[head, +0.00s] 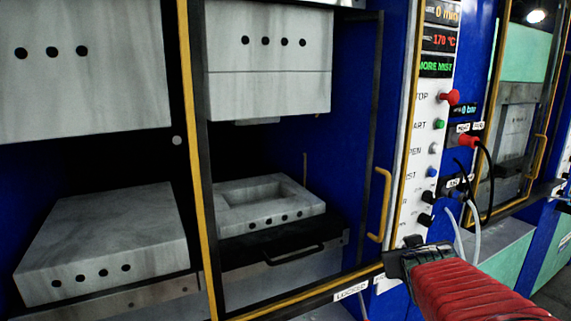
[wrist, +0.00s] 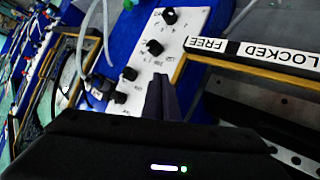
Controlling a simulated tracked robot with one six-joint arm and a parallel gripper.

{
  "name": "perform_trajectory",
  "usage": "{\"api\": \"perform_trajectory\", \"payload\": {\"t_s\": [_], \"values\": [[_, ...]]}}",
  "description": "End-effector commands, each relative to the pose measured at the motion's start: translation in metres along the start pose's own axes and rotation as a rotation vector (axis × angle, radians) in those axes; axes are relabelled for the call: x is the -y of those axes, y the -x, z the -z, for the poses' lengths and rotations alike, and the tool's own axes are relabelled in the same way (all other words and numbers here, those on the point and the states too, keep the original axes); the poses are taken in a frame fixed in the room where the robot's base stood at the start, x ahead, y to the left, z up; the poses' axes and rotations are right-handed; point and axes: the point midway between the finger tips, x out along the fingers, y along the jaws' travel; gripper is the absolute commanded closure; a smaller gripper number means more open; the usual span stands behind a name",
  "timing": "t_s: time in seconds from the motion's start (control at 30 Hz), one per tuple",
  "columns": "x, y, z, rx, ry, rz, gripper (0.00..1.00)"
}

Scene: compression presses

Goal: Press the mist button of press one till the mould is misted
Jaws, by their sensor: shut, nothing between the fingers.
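The white control panel (head: 412,190) stands right of the press opening in the head view. Its blue button (head: 432,172) sits beside a partly hidden label ending in "IST". A screen (head: 436,66) above reads "MORE MIST" in green. The lower mould half (head: 265,205), with a square recess, lies under the raised upper half (head: 268,60). My gripper (head: 413,246) is low in front of the panel's bottom end, below the blue button and apart from it. In the wrist view my gripper (wrist: 161,82) has its fingers together, with nothing between them, over the panel's lower part.
A red stop button (head: 450,97), green button (head: 439,124) and white button (head: 434,149) sit above the blue one. Black knobs (head: 427,197) are below it. A yellow handle (head: 381,205) stands left of the panel. Cables and hoses (head: 475,215) hang to its right.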

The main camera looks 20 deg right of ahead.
Motion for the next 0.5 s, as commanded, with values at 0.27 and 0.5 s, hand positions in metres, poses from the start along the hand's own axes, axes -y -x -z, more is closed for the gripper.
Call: {"api": "perform_trajectory", "payload": {"t_s": [0.27,0.5], "values": [[-0.080,-0.013,0.041,-0.175,0.161,-0.137,1.00],[-0.137,-0.012,0.070,-0.311,0.322,-0.231,1.00]]}}
